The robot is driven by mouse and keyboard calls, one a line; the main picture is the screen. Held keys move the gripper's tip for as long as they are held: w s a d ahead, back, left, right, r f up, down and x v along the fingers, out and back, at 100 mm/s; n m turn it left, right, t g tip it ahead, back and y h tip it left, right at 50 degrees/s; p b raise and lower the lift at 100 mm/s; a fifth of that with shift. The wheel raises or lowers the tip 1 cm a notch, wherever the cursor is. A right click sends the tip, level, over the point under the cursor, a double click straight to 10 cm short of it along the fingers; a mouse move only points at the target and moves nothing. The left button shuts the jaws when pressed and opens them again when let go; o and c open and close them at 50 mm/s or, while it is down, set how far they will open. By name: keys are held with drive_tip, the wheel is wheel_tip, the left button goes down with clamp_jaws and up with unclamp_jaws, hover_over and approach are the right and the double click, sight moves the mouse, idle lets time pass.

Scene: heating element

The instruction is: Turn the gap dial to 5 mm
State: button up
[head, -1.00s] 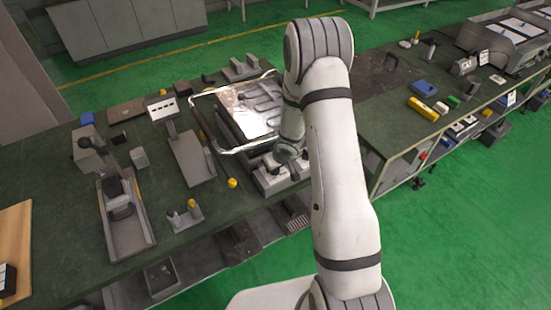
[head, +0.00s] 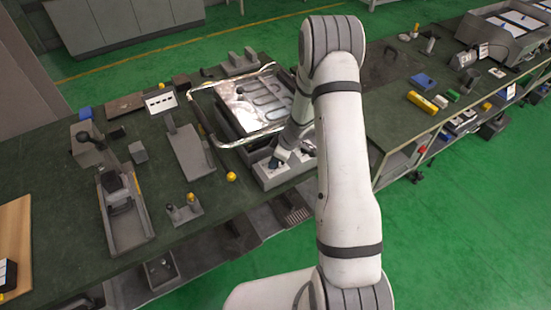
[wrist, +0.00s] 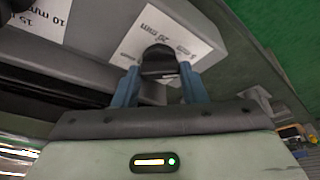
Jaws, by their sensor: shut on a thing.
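The machine with a polished metal top (head: 258,108) and serpentine heating element stands on the bench. Its front control panel (head: 262,178) carries white scale plates. In the wrist view a black dial knob (wrist: 159,60) sits on a white scale plate (wrist: 190,40) with "mm" markings printed upside down; the exact figures and where the knob points are hard to read. My gripper (wrist: 160,75) has its blue fingers shut on the two sides of this knob. In the head view my gripper (head: 277,161) is at the front panel, small and partly shaded.
A second scale plate (wrist: 40,12) with "15" and "10 mm" lies to the left in the wrist view. A bent metal tube handle (head: 232,145) runs round the machine close to my wrist. A yellow ball (head: 231,176) lies on the bench left of the panel.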

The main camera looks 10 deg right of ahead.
drive_tip(key=shift+w+n, duration=0.1)
drive_tip(key=shift+n, duration=0.3)
drive_tip(key=o, duration=1)
drive_tip(key=shift+r, duration=0.1)
drive_tip(key=v, duration=0.7)
drive_tip(key=shift+d+r, duration=0.15)
drive_tip(key=shift+r, duration=0.15)
